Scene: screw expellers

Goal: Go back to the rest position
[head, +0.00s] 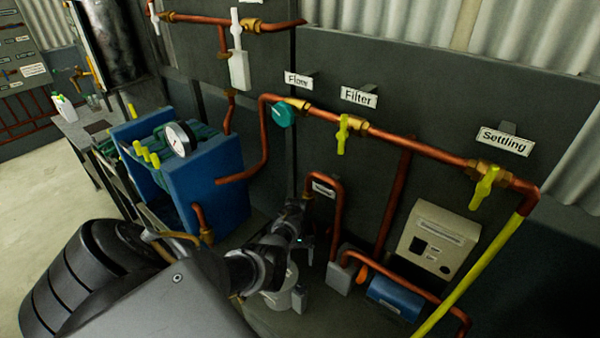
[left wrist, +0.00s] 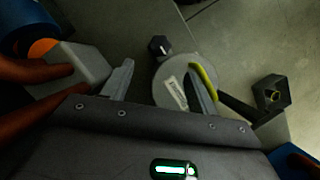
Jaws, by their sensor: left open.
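My left gripper (head: 303,243) is at the end of my dark arm, in front of the pipe wall and just above the floor-level parts. In the left wrist view its two grey fingers (left wrist: 162,78) are apart, with nothing gripped between them. A round light grey part (left wrist: 172,72) with a white label lies beyond the fingers, and a yellow-green lever (left wrist: 204,78) shows close by the right finger. I cannot tell whether the finger touches the lever. My right gripper is in neither view.
Copper pipe (head: 410,146) with yellow valve handles runs along the dark wall. A blue machine (head: 215,190) with a gauge stands left of my gripper. A beige box (head: 437,242) and a blue cylinder (head: 396,297) are to the right. Open floor (head: 40,185) lies at the far left.

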